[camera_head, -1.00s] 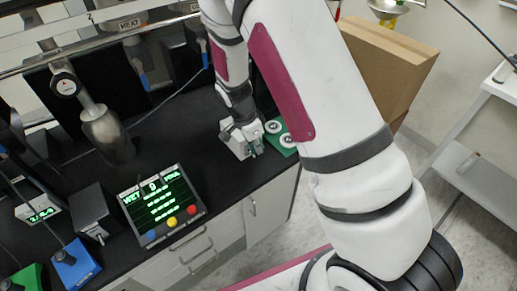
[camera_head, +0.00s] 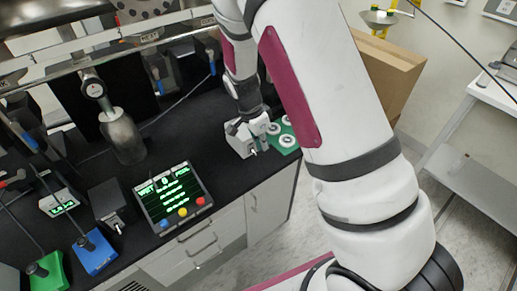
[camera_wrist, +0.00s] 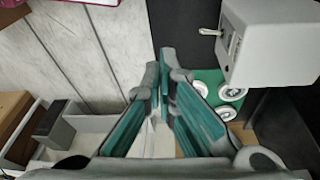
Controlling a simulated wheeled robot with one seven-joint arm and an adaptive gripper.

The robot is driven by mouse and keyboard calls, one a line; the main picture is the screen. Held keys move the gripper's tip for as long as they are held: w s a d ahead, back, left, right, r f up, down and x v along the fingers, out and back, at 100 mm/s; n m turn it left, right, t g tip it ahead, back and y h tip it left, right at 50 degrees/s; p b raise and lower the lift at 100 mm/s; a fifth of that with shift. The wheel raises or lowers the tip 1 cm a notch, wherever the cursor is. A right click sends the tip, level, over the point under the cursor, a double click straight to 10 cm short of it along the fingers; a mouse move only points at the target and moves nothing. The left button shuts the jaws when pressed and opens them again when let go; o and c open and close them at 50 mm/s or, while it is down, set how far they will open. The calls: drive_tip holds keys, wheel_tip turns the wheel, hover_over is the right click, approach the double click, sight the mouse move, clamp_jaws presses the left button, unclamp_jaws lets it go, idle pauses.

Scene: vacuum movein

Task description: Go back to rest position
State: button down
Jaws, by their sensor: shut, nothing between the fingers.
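My gripper (camera_head: 262,127) is at the far end of the black bench, next to a small white box with a metal toggle lever (camera_head: 241,142). In the wrist view my gripper (camera_wrist: 165,68) has its teal-padded fingers together at the tips, with nothing between them. The white box (camera_wrist: 285,45) is to their right there, with its lever pointing left, apart from the fingers. A green plate with round white pieces (camera_head: 288,141) lies just right of the box; it also shows behind the fingers in the wrist view (camera_wrist: 207,77).
A panel with green readouts and coloured buttons (camera_head: 173,198), a dark switch box (camera_head: 108,203), a blue switch box (camera_head: 95,253) and a metal cylinder (camera_head: 122,137) stand on the bench. A cardboard box (camera_head: 388,75) is behind my arm. A white shelf (camera_head: 465,170) stands right, with open floor before it.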

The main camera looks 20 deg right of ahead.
drive_tip(key=shift+s+r, duration=0.4)
drive_tip(key=shift+r, duration=0.15)
drive_tip(key=s+a+r+n+t+y+b, duration=0.1)
drive_tip(key=s+a+r+n, duration=0.2)
drive_tip(key=r, duration=0.7)
drive_tip(key=s+r+n+t+y, duration=0.15)
drive_tip(key=s+r+n, duration=0.25)
drive_tip(key=r, duration=0.6)
drive_tip(key=s+a+r+n+t, duration=0.1)
drive_tip(key=s+r+n, duration=0.3)
drive_tip(key=s, duration=0.3)
drive_tip(key=s+a+r+n+t+b, duration=0.1)
drive_tip(key=s+r+n+t, duration=0.1)
drive_tip(key=s+r+n, duration=0.2)
drive_tip(key=shift+s+n, duration=0.6)
drive_tip(key=shift+s, duration=1.15)
